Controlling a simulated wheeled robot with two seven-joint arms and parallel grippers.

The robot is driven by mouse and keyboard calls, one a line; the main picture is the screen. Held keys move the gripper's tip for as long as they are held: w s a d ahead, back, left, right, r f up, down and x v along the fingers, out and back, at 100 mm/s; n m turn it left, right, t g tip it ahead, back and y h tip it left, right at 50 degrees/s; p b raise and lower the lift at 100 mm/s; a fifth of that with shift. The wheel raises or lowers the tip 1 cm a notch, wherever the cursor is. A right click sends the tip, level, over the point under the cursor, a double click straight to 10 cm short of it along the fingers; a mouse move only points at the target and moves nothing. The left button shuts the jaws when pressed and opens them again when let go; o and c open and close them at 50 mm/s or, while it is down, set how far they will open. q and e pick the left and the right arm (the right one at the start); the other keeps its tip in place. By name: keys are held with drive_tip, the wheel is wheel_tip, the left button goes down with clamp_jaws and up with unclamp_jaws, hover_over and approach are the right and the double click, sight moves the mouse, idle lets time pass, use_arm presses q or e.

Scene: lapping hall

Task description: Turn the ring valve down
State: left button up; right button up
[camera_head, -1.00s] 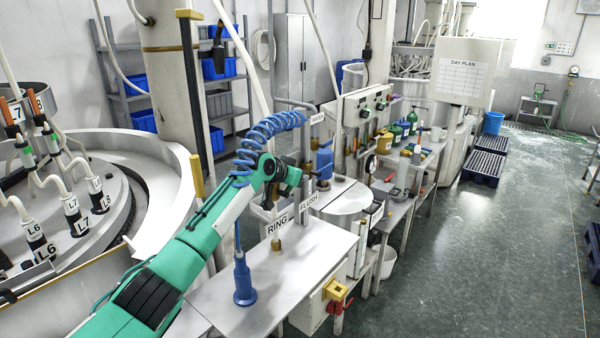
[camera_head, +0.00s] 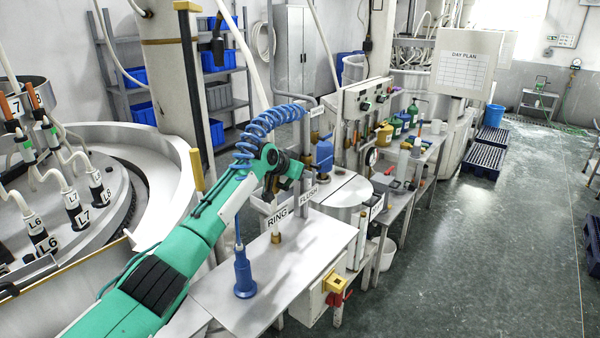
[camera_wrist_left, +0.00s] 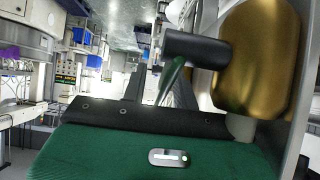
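The RING sign (camera_head: 277,217) stands on the steel bench top (camera_head: 268,275), with a brass fitting (camera_head: 276,238) under it. The FLUSH sign (camera_head: 308,194) stands just behind it. I cannot make out the ring valve's own handle for sure in the head view. My left gripper (camera_head: 290,172) is above and behind the RING sign, its fingers largely hidden by the wrist. In the left wrist view a brass body (camera_wrist_left: 258,60) and a dark cylinder (camera_wrist_left: 195,47) are very close, beyond the green gripper housing. Whether the fingers touch anything is unclear. My right gripper is out of view.
A blue nozzle (camera_head: 243,275) with a coiled blue hose (camera_head: 270,122) is close beside my left arm. A yellow box with a red handle (camera_head: 337,298) is on the bench front. A round steel tank (camera_head: 342,190) stands behind. Open floor (camera_head: 480,250) lies to the right.

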use_arm(q)
drive_tip(key=shift+s+a+r, duration=0.1)
drive_tip(key=b+v, duration=0.5)
drive_tip(key=v, duration=0.8)
drive_tip(key=shift+s+b, duration=0.2)
drive_tip(key=shift+b, duration=0.2)
drive_tip(key=shift+r, duration=0.1)
